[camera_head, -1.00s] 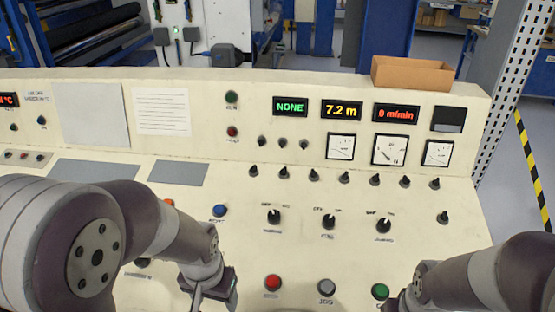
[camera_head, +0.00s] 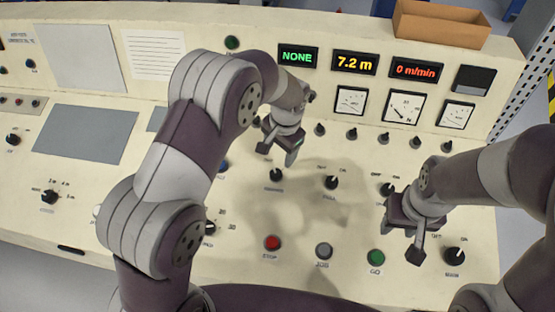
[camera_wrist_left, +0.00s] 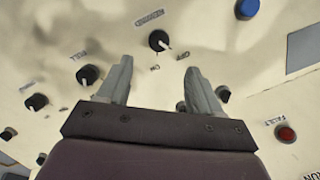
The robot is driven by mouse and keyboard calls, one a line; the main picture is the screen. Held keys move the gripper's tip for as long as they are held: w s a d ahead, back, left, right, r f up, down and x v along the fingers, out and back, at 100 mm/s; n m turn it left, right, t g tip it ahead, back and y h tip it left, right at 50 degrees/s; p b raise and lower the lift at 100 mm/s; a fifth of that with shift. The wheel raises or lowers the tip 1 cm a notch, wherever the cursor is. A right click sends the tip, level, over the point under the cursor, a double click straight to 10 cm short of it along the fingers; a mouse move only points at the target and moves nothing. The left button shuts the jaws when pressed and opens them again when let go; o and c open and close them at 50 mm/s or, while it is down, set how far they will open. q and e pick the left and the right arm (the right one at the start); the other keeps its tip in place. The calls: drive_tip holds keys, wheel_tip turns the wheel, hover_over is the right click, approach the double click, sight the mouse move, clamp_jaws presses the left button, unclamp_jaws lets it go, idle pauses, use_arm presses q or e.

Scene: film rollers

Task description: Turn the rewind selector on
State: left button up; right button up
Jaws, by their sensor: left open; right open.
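Three black selectors stand in a row on the cream panel. The left one (camera_head: 276,175) shows in the left wrist view (camera_wrist_left: 158,40) with OFF and ON marks, its white pointer towards OFF. The others are the middle selector (camera_head: 331,182) and the right selector (camera_head: 386,189). My right gripper (camera_head: 402,242) is open and empty above the lower right panel.
Red (camera_head: 272,242), grey (camera_head: 324,250) and green (camera_head: 376,257) buttons line the front. A blue button (camera_wrist_left: 247,8) lies beside the left selector. Small knobs and gauges (camera_head: 403,106) stand behind. A cardboard box (camera_head: 440,24) sits on top of the console.

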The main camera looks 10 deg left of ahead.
sight(276, 172)
use_arm(q)
drive_tip(key=f, duration=0.2)
drive_tip(key=s+f+p, duration=0.1)
drive_tip(key=f, duration=0.1)
drive_tip(key=shift+a, duration=0.2)
drive_tip(key=f, duration=0.1)
drive_tip(key=w+f, duration=0.1)
drive_tip(key=f, duration=0.1)
drive_tip(key=w+f+p, duration=0.1)
drive_tip(key=f, duration=0.1)
drive_tip(key=shift+a+f, duration=0.15)
drive_tip(key=shift+a, duration=0.05)
drive_tip(key=shift+f, duration=0.25)
drive_tip(key=shift+s, duration=0.4)
drive_tip(key=shift+w, duration=0.15)
drive_tip(key=c, duration=0.4)
drive_tip(key=shift+w, duration=0.1)
drive_tip(key=c, duration=0.7)
use_arm(e)
wheel_tip(276, 172, up, 2)
drive_tip(key=shift+d+r, duration=0.1)
drive_tip(key=shift+r, duration=0.05)
